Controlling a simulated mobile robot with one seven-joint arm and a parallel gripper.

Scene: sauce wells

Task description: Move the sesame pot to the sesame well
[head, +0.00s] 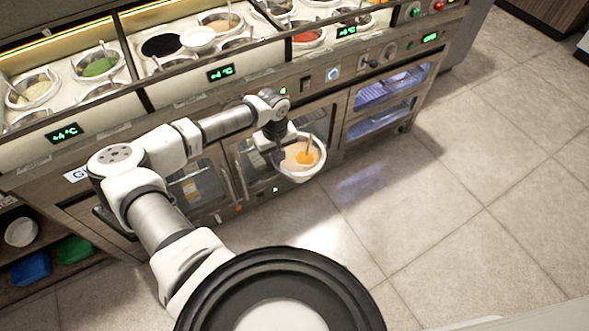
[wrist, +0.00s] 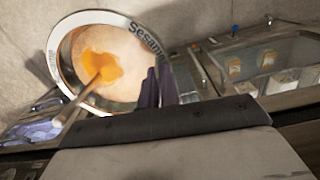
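The sesame pot (head: 303,168) is a white round pot with pale sauce, an orange patch and a spoon; its rim reads "Sesame" in the wrist view (wrist: 66,28). My gripper (head: 281,152) appears shut on the pot's rim, holding it in the air in front of the counter's lower doors, above the floor. The dark fingers (wrist: 158,88) overlap the rim in the wrist view. On the counter top, a round well with a black interior (head: 162,45) lies in the middle section; I cannot tell whether it is empty or holds dark sauce. No well label is readable.
Several sauce pots with spoons fill the counter, including a green one (head: 100,66) and a red one (head: 307,36). A white round piece (head: 198,38) sits right of the black well. The counter front (head: 165,115) stands beside the held pot. The tiled floor (head: 450,210) at right is clear.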

